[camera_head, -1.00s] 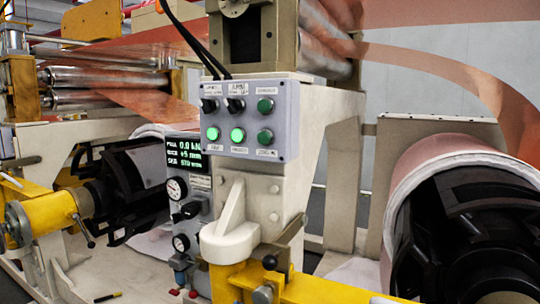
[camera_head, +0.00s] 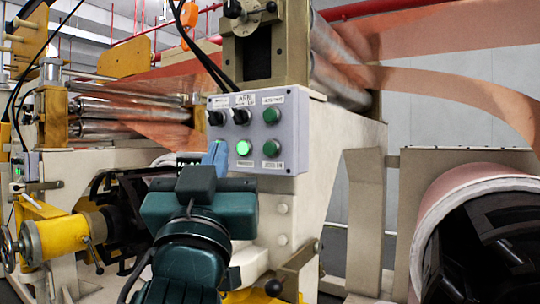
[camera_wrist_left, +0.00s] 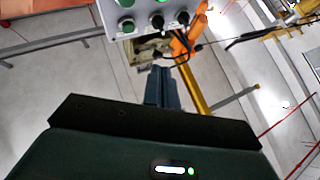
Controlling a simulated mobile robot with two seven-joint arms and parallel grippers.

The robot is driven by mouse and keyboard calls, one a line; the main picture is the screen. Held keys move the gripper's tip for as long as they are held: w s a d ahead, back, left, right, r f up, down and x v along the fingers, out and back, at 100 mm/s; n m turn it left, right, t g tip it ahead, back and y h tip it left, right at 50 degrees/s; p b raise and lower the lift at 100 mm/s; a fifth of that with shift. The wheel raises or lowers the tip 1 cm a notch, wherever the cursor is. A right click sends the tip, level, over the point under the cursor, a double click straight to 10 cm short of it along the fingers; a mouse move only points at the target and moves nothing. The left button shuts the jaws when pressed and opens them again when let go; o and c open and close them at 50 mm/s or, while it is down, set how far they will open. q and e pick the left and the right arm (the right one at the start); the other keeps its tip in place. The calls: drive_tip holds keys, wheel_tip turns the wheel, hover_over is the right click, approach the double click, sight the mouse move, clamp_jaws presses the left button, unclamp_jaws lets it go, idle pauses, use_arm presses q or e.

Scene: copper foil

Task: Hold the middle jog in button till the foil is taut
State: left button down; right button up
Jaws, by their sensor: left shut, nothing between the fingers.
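The grey control panel (camera_head: 301,135) has two black knobs and a green button on top, and green buttons below. The middle lower button (camera_head: 243,148) is lit green and uncovered. My left gripper (camera_head: 216,153) is shut, its blue fingertips in front of the panel's lower left, hiding the left lower button. I cannot tell whether they touch it. The shut fingers show in the left wrist view (camera_wrist_left: 163,85), with the panel (camera_wrist_left: 145,22) beyond them. The copper foil (camera_head: 455,88) curves down slack at the right. My right gripper is out of view.
The large roll (camera_head: 440,215) stands at the right. A yellow chuck arm (camera_head: 55,238) and metal rollers (camera_head: 125,110) are at the left. Black cables (camera_head: 195,45) hang above the panel.

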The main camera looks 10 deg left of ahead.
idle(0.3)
use_arm(q)
drive_tip(key=shift+w+d+b, duration=0.2)
drive_tip(key=shift+w+d, duration=0.3)
drive_tip(key=shift+w, duration=0.9)
drive_tip(key=shift+w+d+b, duration=0.15)
drive_tip(key=shift+w+d, duration=0.3)
drive_tip(key=shift+w, duration=0.9)
drive_tip(key=shift+w+d+b, duration=0.2)
drive_tip(key=shift+w+d, duration=0.3)
drive_tip(key=shift+w, duration=0.9)
drive_tip(key=shift+w+d, duration=0.15)
drive_tip(key=shift+w, duration=0.25)
drive_tip(key=shift+w+d, duration=0.15)
drive_tip(key=shift+w, duration=0.25)
idle(0.8)
drive_tip(key=shift+s+a, duration=0.25)
drive_tip(key=shift+s, duration=0.55)
drive_tip(key=shift+s+a, duration=0.3)
drive_tip(key=shift+s, duration=0.5)
drive_tip(key=shift+s+a, duration=0.25)
drive_tip(key=shift+s, duration=0.5)
drive_tip(key=shift+s+a, duration=0.3)
drive_tip(key=shift+s, duration=0.5)
